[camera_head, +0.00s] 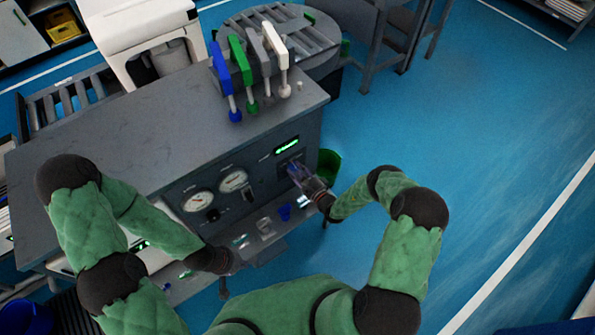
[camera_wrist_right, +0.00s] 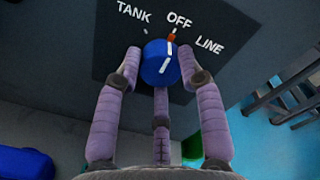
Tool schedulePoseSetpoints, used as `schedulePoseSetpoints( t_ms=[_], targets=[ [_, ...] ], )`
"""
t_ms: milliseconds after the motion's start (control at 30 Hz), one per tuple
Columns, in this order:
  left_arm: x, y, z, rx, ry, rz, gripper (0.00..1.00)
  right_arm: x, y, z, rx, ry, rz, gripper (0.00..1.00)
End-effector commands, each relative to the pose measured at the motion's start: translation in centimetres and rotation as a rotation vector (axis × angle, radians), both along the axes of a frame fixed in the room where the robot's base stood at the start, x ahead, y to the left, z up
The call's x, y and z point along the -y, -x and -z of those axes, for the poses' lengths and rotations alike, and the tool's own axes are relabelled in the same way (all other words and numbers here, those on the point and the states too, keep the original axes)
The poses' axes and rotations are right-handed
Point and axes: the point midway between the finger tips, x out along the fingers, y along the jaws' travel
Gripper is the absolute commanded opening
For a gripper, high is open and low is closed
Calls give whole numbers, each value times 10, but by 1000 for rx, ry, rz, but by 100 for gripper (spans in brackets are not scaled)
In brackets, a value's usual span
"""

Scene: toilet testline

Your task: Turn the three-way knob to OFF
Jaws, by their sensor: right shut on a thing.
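The three-way knob is a blue round knob (camera_wrist_right: 158,62) with a white pointer line, on a dark panel with TANK, OFF and LINE labels in the right wrist view. Its white line leans slightly right of upright, toward an orange-red mark under OFF. My right gripper (camera_wrist_right: 158,66) has its fingers on both sides of the knob and is shut on it. In the head view my right gripper (camera_head: 308,180) is at the right end of the panel and largely covers the knob. My left gripper (camera_head: 225,282) hangs low at the front of the bench; its fingers are too small to read.
The grey bench (camera_head: 160,125) carries blue, green, grey and white levers (camera_head: 250,65) at its back right. Two round gauges (camera_head: 198,201) and a green display (camera_head: 287,145) are on its front panel. A lower ledge holds small parts, including a blue cup (camera_head: 285,211). Blue floor is clear at right.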

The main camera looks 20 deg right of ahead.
Motion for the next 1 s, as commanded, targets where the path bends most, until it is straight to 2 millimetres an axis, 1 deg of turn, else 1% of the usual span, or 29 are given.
schedulePoseSetpoints(
  t_ms=[33,67,100,133,433,567,667,1000],
  targets=[
    [0,0,0,0,0,0,0,-2,-2,-4,12,2,-6,6],
    [0,0,0,0,0,0,0,-2,-2,-4,12,1,-7,48],
    [0,0,0,0,0,0,0,-2,-2,-4,11,2,-7,59],
    [0,0,0,0,0,0,0,-2,-2,-4,11,1,-7,62],
    [0,0,0,0,0,0,0,-1,0,-1,3,0,-3,62],
    [0,0,0,0,0,0,0,3,5,-1,2,-1,-1,62],
    [0,0,0,0,0,0,0,8,17,-1,0,-1,0,62],
    [0,0,0,0,0,0,0,32,78,-4,2,-1,1,62]
  ],
)
